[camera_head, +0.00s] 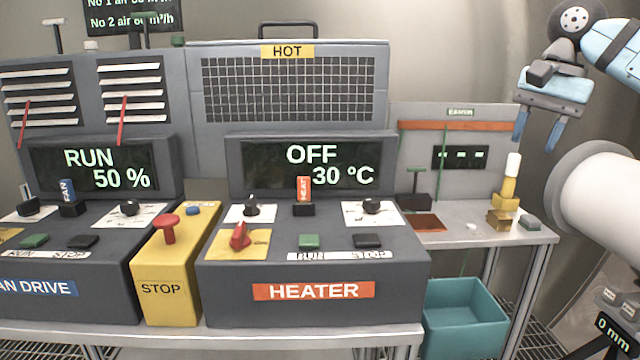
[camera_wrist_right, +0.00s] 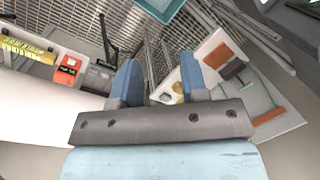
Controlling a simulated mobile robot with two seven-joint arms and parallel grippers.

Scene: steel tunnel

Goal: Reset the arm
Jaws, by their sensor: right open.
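My right gripper (camera_head: 538,137) is at the upper right in the head view, its two blue fingers apart and pointing down, with nothing between them. It hangs in the air to the right of the small side bench and above the white cylinder. In the right wrist view the gripper (camera_wrist_right: 160,85) shows its two blue fingers spread, with floor grating and the bench beyond them. My left gripper does not show in either view.
The heater box (camera_head: 315,290) reads OFF, 30 °C; the fan drive (camera_head: 60,285) reads RUN, 50 %. A yellow STOP box (camera_head: 165,265) stands between them. A side bench (camera_head: 470,238) holds small items, with a teal bin (camera_head: 465,320) below. A large white cylinder (camera_head: 600,205) is at right.

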